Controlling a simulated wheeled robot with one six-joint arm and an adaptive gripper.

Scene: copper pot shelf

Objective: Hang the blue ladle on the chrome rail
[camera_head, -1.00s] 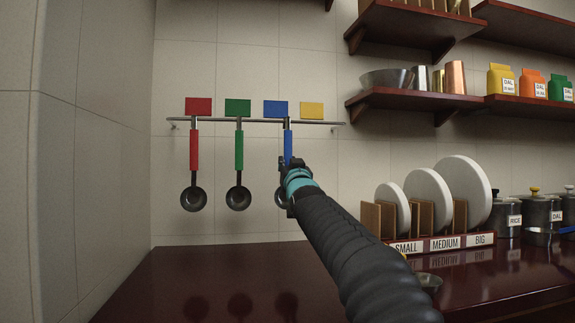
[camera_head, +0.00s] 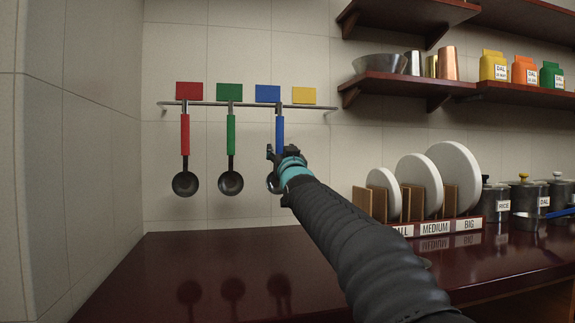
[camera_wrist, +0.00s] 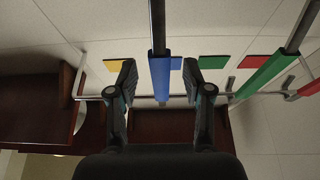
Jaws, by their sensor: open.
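The blue ladle (camera_head: 280,132) hangs upright from the chrome rail (camera_head: 202,104), below the blue tag (camera_head: 268,93). Its steel bowl is partly hidden behind my gripper (camera_head: 283,154). My gripper is open at the lower part of the blue handle. In the wrist view, the blue handle (camera_wrist: 160,77) shows between the two spread fingers of my gripper (camera_wrist: 160,78), with a gap on each side. Whether it is fully within the jaws in depth is hard to tell. The rail also crosses the wrist view (camera_wrist: 258,95).
A red ladle (camera_head: 185,135) and a green ladle (camera_head: 231,135) hang to the left. The yellow tag (camera_head: 304,95) has nothing below it. Plates (camera_head: 455,175) stand in a rack at right. A blue-handled steel item (camera_head: 558,214) is by the pots. The counter's left (camera_head: 150,285) is clear.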

